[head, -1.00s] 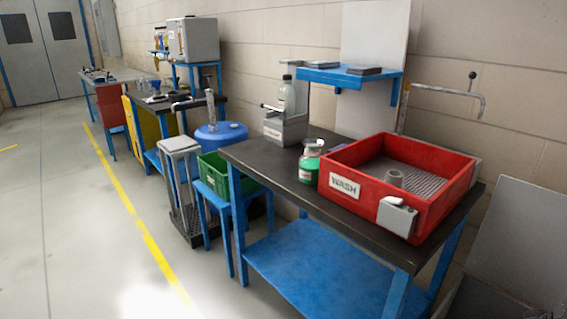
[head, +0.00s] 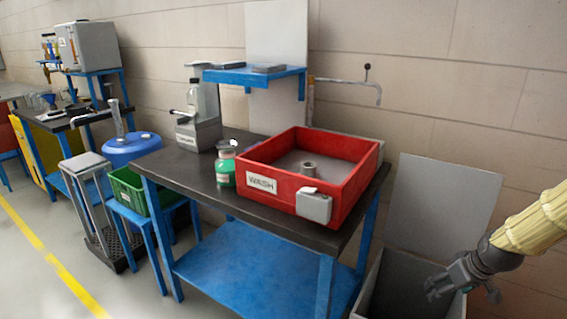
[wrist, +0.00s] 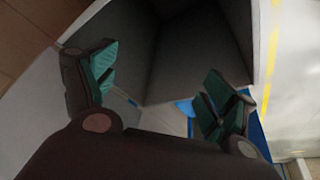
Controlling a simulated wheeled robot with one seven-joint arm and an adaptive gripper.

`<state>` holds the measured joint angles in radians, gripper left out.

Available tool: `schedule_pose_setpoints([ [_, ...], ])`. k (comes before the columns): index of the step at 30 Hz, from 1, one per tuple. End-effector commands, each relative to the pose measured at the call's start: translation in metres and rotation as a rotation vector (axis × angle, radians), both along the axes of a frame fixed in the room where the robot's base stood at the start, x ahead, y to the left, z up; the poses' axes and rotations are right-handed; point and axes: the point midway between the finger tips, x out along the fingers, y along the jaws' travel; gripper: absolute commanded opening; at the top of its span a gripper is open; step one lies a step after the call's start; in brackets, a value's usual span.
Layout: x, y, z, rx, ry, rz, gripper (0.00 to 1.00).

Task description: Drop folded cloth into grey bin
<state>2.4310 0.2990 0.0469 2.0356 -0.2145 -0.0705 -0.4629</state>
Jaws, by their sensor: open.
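The grey bin (head: 400,283) stands on the floor at the right in the head view, its lid (head: 443,205) raised against the wall. My gripper (head: 463,291) is above the bin's opening, fingers spread. In the wrist view my gripper (wrist: 160,90) has its teal pads wide apart with nothing between them, and the bin's dark inner wall (wrist: 203,50) shows beyond. No cloth is clearly seen. Flat dark grey pieces (head: 268,68) lie on the blue wall shelf, too small to tell whether they are folded cloth. The bin's floor is mostly hidden.
A black-topped bench (head: 200,180) left of the bin carries a red WASH tray (head: 352,190) and a green-filled bottle (head: 225,168). A blue shelf (head: 235,77) is above it. A green crate (head: 125,190) stands further left. The floor at lower left is clear.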

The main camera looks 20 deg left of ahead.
Motion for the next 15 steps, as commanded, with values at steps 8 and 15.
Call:
schedule_pose_setpoints([
  [8,-0.009,-0.005,0.025,0.0,-0.001,0.0,0.85],
  [15,-0.011,-0.006,0.029,0.0,0.0,-0.001,0.85],
])
